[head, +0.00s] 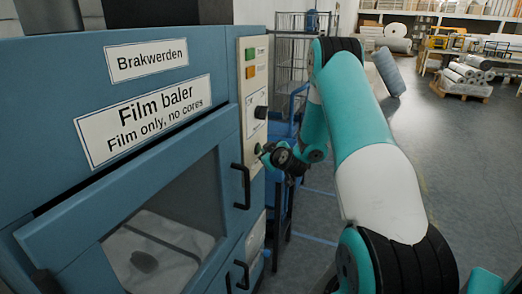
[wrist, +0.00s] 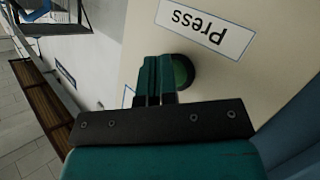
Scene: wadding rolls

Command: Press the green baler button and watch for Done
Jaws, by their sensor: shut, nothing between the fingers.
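The blue film baler (head: 190,95) fills the left of the head view, with a cream control panel (head: 254,90) on its right edge. In the wrist view the green button (wrist: 182,72) sits on the cream panel beside a label reading "Press" (wrist: 205,25). My gripper (wrist: 157,62) is shut and empty, its fingertips over the button's left part; I cannot tell whether they touch it or whether it is pushed in. In the head view my gripper (head: 262,152) is at the panel's lower part. A green indicator (head: 250,54) and an orange one (head: 250,72) are at the panel's top; their text is too small to read.
Black door handles (head: 241,187) stick out just left of and below my gripper. A wire cage trolley (head: 292,60) and a blue cart (head: 280,200) stand behind my arm. Wrapped rolls on a pallet (head: 465,80) are far right. The grey floor (head: 440,150) on the right is open.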

